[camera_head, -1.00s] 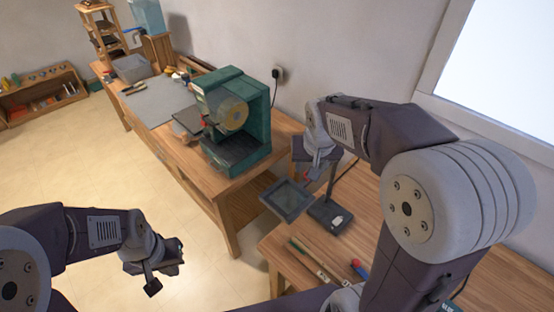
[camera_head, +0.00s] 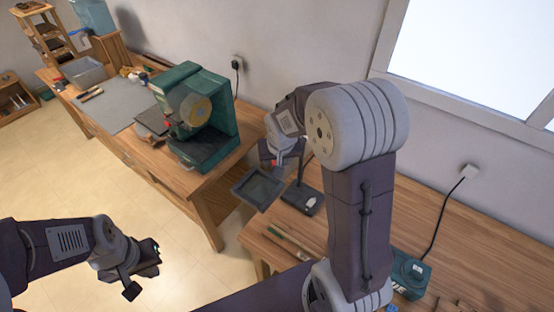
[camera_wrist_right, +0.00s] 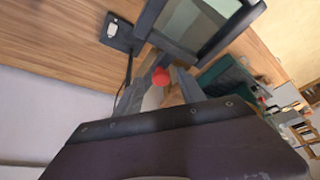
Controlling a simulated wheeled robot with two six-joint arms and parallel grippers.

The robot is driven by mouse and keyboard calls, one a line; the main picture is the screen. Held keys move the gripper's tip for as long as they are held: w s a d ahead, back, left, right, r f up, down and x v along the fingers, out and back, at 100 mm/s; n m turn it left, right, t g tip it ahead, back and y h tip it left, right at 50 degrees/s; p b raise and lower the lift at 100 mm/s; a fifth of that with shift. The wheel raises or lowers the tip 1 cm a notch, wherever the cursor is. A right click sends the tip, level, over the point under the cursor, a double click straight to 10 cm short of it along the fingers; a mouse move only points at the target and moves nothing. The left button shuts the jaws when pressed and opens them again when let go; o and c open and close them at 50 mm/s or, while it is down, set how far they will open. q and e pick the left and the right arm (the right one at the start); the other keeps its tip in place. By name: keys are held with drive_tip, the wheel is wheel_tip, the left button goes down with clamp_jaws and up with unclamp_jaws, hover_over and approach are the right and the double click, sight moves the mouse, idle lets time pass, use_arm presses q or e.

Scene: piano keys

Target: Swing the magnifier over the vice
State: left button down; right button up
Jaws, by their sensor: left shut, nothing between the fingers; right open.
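The magnifier has a square dark-framed lens (camera_head: 259,188) and a dark base (camera_head: 303,199) on the near bench. In the right wrist view its lens frame (camera_wrist_right: 199,28) is at the top and its red knob (camera_wrist_right: 161,76) sits between my fingertips. My right gripper (camera_wrist_right: 158,92) is open around or just behind that knob; contact cannot be told. In the head view my right arm partly hides the magnifier's stem. A teal object (camera_head: 411,271), perhaps the vice, stands on the bench at lower right, partly hidden by my arm. My left gripper (camera_head: 146,270) is shut and empty above the floor.
A green machine (camera_head: 200,115) with a round disc stands on the far bench (camera_head: 190,180), beyond a gap. A green-handled tool (camera_head: 288,243) lies near the near bench's front edge. A cable runs from a wall socket (camera_head: 470,171). Bare bench top (camera_head: 440,215) lies right of my arm.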

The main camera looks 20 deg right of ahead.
drive_tip(key=shift+a, duration=0.1)
clamp_jaws()
idle(1.2)
